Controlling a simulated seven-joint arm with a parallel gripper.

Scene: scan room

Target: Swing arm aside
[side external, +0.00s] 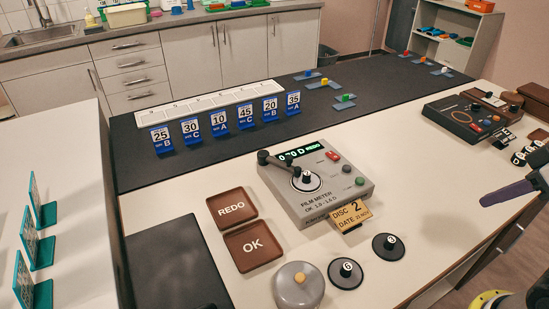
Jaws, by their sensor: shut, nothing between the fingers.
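The grey film meter (335,199) stands on the white counter. Its black swing arm (281,166) runs from a round knob at the back left toward a disc (307,184) on the meter's top. The arm's front end is over or beside this disc; I cannot tell if they touch. The meter's green display (303,152) seems to read 0.70 D REDO. My gripper (487,200) is at the right edge, shut and empty, pointing left, well apart from the meter. Most of it is outside the picture.
REDO (231,222) and OK (268,262) trays lie left of the meter. A round grey pot (298,272) and two black discs (346,273) (385,245) lie in front. A yellow DISC 2 card (354,216) is at the meter's front. Blue number stands (192,142) are behind.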

